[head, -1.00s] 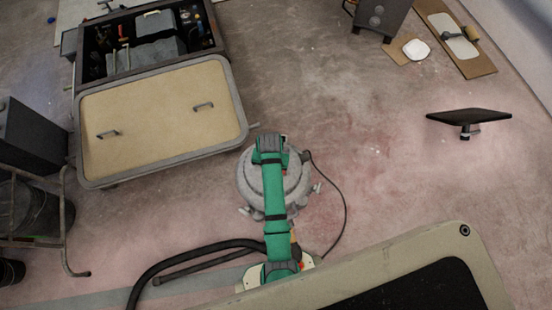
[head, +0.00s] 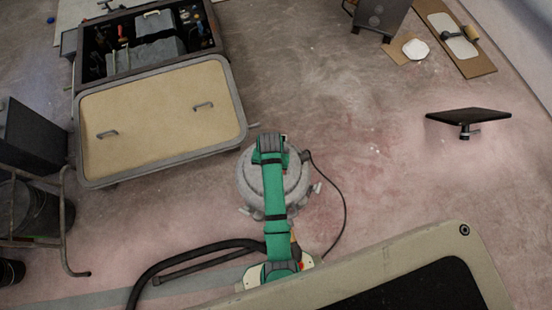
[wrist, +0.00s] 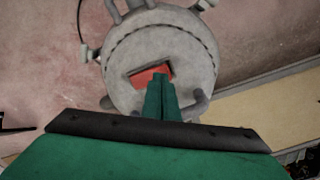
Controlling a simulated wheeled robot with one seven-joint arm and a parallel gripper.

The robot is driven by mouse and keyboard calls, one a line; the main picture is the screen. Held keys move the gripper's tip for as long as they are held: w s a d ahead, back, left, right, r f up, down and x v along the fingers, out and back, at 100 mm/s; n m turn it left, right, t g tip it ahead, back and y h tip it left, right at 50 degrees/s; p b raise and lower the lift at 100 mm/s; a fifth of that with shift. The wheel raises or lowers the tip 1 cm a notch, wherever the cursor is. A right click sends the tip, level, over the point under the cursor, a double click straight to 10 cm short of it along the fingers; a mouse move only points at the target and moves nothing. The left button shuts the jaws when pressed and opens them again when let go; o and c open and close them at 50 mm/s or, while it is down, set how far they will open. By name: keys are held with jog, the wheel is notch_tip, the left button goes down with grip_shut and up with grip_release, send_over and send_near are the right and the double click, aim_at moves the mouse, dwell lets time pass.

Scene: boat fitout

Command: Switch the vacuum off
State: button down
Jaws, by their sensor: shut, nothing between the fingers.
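The vacuum (head: 244,185) is a round grey canister standing on the floor, seen from above in the head view, with my green arm across it. In the wrist view the vacuum (wrist: 120,65) fills the upper middle. Its top has a dark-framed recess with a red switch (wrist: 152,73) in it. My gripper (wrist: 160,82) is shut and empty, with its green fingertips at the near edge of the red switch. They cover part of it, and I cannot tell whether they touch it. In the head view my arm hides the switch.
A black hose (head: 190,250) curves over the floor left of the vacuum, and a thin cable (head: 344,205) loops to its right. An open toolbox (head: 150,65) with a tan lid (head: 155,120) lies at upper left. The floor to the right is mostly clear.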

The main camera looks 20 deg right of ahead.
jog(key=shift+w+f, duration=0.15)
jog(key=shift+f, duration=0.7)
dwell(0.5)
jog(key=shift+r, duration=3.5)
